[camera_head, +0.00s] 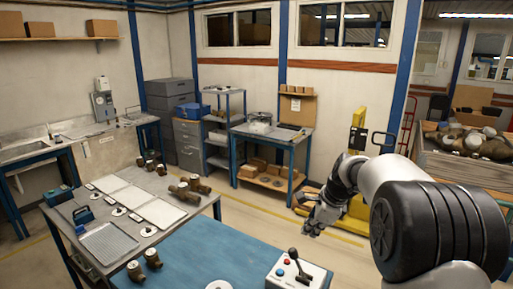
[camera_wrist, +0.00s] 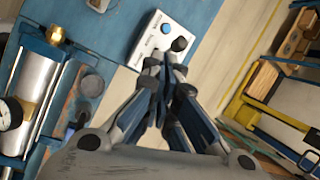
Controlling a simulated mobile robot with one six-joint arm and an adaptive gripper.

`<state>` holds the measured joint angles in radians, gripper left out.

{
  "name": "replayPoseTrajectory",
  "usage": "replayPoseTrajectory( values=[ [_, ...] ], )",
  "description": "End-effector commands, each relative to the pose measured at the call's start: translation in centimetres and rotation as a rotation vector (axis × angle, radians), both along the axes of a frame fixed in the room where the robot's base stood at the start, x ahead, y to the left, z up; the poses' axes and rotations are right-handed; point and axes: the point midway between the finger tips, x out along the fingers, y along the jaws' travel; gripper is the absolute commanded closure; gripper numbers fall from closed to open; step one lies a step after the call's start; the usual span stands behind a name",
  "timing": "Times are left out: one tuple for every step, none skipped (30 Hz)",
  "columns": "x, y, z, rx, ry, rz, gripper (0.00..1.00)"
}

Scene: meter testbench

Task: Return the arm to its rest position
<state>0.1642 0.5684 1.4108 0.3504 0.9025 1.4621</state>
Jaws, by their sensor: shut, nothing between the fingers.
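My gripper (camera_head: 318,214) is at the end of my raised arm, to the right of the blue workbench (camera_head: 190,262) in the head view. In the wrist view my gripper (camera_wrist: 168,62) has its fingers together and holds nothing. A white control box (camera_head: 299,272) with a black lever and a red and a blue button sits at the bench's right end. In the wrist view the control box (camera_wrist: 148,38) appears just beyond the fingertips; I cannot tell the distance.
A grey worktable (camera_head: 150,222) with brass meters and trays stands left of the blue top. In the wrist view a metal cylinder with a gauge (camera_wrist: 12,112) is at the left. A yellow lift truck (camera_head: 357,150) stands behind my arm. Open floor (camera_head: 255,213) lies between bench and back shelves.

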Motion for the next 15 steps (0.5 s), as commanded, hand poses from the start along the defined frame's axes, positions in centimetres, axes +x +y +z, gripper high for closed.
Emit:
replayPoseTrajectory(
  values=[
    [-2.1,0.6,0.5,-0.043,-0.027,0.087,1.00],
    [-3.3,0.9,1.0,-0.071,-0.041,0.145,1.00],
    [-5.0,1.3,1.6,-0.108,-0.058,0.221,1.00],
    [-6.3,1.6,1.9,-0.135,-0.071,0.278,1.00],
    [-7.6,1.8,2.2,-0.164,-0.084,0.334,1.00],
    [-9.5,2.1,2.5,-0.200,-0.100,0.409,1.00],
    [-10.9,2.3,2.7,-0.228,-0.112,0.466,1.00],
    [-12.3,2.6,2.7,-0.256,-0.123,0.524,1.00],
    [-14.2,2.8,2.7,-0.294,-0.137,0.599,1.00],
    [-15.7,3.0,2.7,-0.321,-0.148,0.654,1.00],
    [-17.1,3.1,2.5,-0.349,-0.158,0.712,1.00],
    [-19.1,3.3,2.2,-0.387,-0.170,0.787,1.00],
    [-20.6,3.5,1.9,-0.414,-0.180,0.844,1.00],
    [-22.1,3.5,1.5,-0.441,-0.189,0.901,1.00],
    [-24.0,3.6,0.9,-0.479,-0.200,0.975,1.00]
  ],
)
